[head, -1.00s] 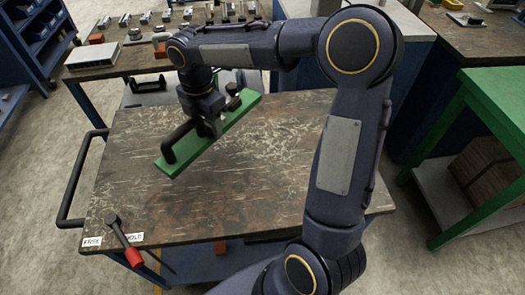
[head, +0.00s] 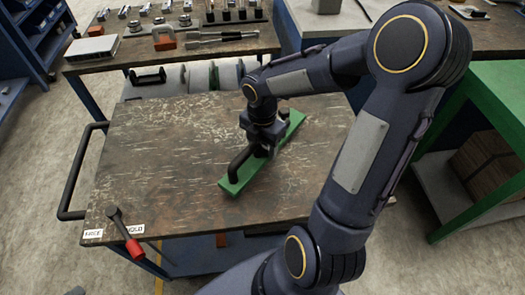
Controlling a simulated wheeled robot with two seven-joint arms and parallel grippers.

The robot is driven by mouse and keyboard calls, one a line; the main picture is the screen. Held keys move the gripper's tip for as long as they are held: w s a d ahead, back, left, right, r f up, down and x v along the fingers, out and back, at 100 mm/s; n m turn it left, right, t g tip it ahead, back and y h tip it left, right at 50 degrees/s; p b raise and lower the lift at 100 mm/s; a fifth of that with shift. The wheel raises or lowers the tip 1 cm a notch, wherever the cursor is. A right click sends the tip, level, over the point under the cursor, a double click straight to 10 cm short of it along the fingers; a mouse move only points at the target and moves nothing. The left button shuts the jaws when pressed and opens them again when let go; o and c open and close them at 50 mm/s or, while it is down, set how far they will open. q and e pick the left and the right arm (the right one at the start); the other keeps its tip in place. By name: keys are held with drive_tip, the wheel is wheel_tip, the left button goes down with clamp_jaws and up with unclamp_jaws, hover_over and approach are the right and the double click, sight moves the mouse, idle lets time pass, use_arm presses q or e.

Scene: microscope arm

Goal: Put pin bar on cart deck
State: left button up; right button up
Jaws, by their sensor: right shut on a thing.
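The pin bar (head: 240,179) is a long green bar with a black handle (head: 240,160) and dark pins. It lies at a slant, low over or on the worn brown cart deck (head: 150,165), right of its middle; I cannot tell whether it touches. My right gripper (head: 265,146) points down at the bar and is shut on it. The fingertips are mostly hidden by the wrist and the handle. My left gripper is not in view.
A workbench (head: 225,47) with tools and blocks stands behind the cart. A green table (head: 495,85) stands at right. The deck's left half is clear.

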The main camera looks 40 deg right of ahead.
sight(263, 153)
drive_tip(key=shift+f, duration=1.5)
drive_tip(key=shift+f+b, duration=0.1)
drive_tip(key=shift+b, duration=0.2)
drive_tip(key=o, duration=1.4)
drive_tip(key=shift+f, duration=0.1)
drive_tip(key=shift+o, duration=0.2)
